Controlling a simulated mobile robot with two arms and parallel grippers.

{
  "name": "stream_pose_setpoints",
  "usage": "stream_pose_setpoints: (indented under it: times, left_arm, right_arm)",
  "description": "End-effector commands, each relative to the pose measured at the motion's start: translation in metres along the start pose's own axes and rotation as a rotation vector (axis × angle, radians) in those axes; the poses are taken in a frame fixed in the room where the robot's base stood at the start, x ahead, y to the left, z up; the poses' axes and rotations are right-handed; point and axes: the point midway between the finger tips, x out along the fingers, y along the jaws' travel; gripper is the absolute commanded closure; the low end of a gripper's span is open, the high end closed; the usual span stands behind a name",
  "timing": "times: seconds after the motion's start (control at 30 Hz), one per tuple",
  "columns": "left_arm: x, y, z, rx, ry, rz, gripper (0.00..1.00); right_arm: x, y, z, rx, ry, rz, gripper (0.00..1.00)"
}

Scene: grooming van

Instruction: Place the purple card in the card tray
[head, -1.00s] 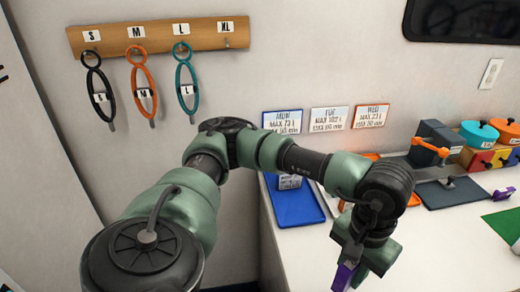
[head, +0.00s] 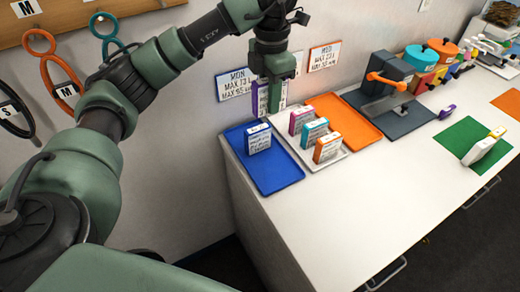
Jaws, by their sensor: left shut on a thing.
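My left gripper (head: 274,78) points down in front of the wall, above the back of the counter's trays. It is shut on the purple card (head: 263,100), which hangs upright below it, partly hidden by the fingers. A white tray (head: 337,160) holds a pink card (head: 301,120), a teal card (head: 315,132) and an orange card (head: 328,148), all standing. A blue tray (head: 277,178) to its left holds one blue card (head: 259,138). An orange tray (head: 350,125) to the right looks empty. No label shows which one is the card tray. My right gripper is out of view.
A grey clamp device with an orange handle (head: 388,80) stands on a dark tray (head: 398,122). Colourful lidded pots, a small purple item (head: 447,111) and a green mat (head: 467,140) lie further right. The counter's front (head: 350,210) is clear. Signs hang behind.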

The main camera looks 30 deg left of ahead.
Motion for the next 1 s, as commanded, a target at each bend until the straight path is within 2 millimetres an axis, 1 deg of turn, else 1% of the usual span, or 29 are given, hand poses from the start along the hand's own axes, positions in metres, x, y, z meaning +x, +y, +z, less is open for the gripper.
stream_pose_setpoints:
  times: [0.03,0.1,0.17,0.27,0.5,0.6,0.7,0.87,1.0]
  left_arm:
    - [0.005,0.000,0.000,-0.014,0.002,-0.002,1.00]
    - [0.017,-0.001,0.000,-0.020,0.005,-0.004,1.00]
    - [0.031,-0.001,0.000,-0.021,0.006,-0.006,1.00]
    - [0.058,-0.002,-0.001,-0.019,0.007,-0.007,1.00]
    - [0.116,-0.001,-0.002,-0.018,0.007,-0.004,1.00]
    - [0.137,-0.001,-0.001,-0.019,0.006,-0.003,1.00]
    - [0.149,0.000,-0.001,-0.018,0.003,-0.002,1.00]
    - [0.159,0.000,0.000,-0.019,0.002,-0.001,1.00]
    - [0.177,-0.001,-0.001,-0.018,0.004,-0.002,1.00]
  right_arm:
    - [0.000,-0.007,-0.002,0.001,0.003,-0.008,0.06]
    - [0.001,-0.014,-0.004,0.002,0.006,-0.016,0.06]
    - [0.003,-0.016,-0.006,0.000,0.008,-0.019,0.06]
    - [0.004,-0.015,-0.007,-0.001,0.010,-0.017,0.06]
    - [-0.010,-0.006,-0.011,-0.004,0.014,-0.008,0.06]
    - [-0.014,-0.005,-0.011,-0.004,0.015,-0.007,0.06]
    - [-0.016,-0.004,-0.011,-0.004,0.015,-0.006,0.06]
    - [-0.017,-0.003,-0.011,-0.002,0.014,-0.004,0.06]
    - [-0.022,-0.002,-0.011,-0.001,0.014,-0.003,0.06]
